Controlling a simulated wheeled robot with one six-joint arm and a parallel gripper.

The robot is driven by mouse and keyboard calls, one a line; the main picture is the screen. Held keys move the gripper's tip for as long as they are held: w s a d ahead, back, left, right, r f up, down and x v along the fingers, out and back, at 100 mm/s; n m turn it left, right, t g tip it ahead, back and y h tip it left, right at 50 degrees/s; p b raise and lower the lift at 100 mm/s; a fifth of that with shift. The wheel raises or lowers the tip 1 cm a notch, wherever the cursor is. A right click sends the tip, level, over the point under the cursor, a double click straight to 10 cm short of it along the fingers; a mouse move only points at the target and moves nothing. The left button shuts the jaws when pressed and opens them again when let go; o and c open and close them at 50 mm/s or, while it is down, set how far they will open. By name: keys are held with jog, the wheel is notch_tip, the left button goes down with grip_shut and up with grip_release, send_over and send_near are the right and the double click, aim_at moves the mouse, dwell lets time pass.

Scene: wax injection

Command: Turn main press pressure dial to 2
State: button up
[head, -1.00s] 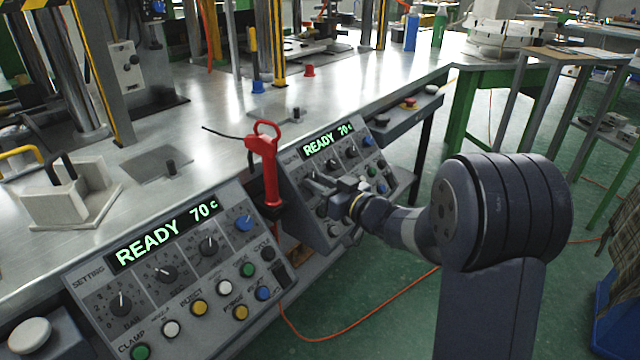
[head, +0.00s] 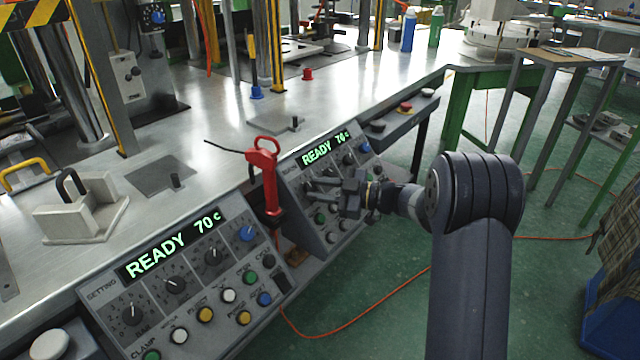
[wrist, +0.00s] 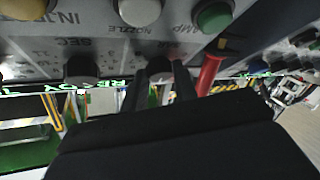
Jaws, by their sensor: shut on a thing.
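Two slanted control panels stand along the table's front edge. The near panel (head: 190,290) and the far panel (head: 330,190) both show READY 70 c. My gripper (head: 312,190) is at the left part of the far panel. In the wrist view its two dark fingers (wrist: 161,80) are shut on a dark dial (wrist: 160,64) beside the BAR label. Another dark dial (wrist: 82,68), by the SEC label, sits to the left and is free. The held dial's pointer and scale are hidden by the fingers, so I cannot read its setting.
A red-handled tool (head: 268,185) stands upright between the two panels, close to my gripper; it also shows in the wrist view (wrist: 208,74). A green button (wrist: 213,17) and a white button (wrist: 140,11) are near the fingers. Open floor (head: 385,310) lies in front.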

jog(key=n+g+p, duration=0.1)
jog(key=n, duration=0.1)
jog(key=n+g+p, duration=0.1)
jog(key=n, duration=0.1)
jog(key=n+g+h+p, duration=0.1)
jog(key=g, duration=0.1)
jog(key=shift+w+r+n, duration=0.3)
jog(key=shift+r+n, duration=0.1)
jog(key=shift+w+n+g+h+p, duration=0.1)
jog(key=shift+n+g+h+p, duration=0.5)
jog(key=shift+n+p, duration=0.55)
jog(key=shift+w+n+g+h+p, duration=0.1)
jog(key=shift+n+g+h+p, duration=0.6)
jog(key=shift+n, duration=0.65)
jog(key=shift+a, duration=0.1)
jog(key=o, duration=1)
jog(key=shift+c, duration=0.2)
jog(key=shift+r, duration=0.1)
jog(key=p+v, duration=0.1)
jog(key=v, duration=0.9)
jog(key=shift+d+p, duration=0.3)
jog(key=shift+d, duration=0.1)
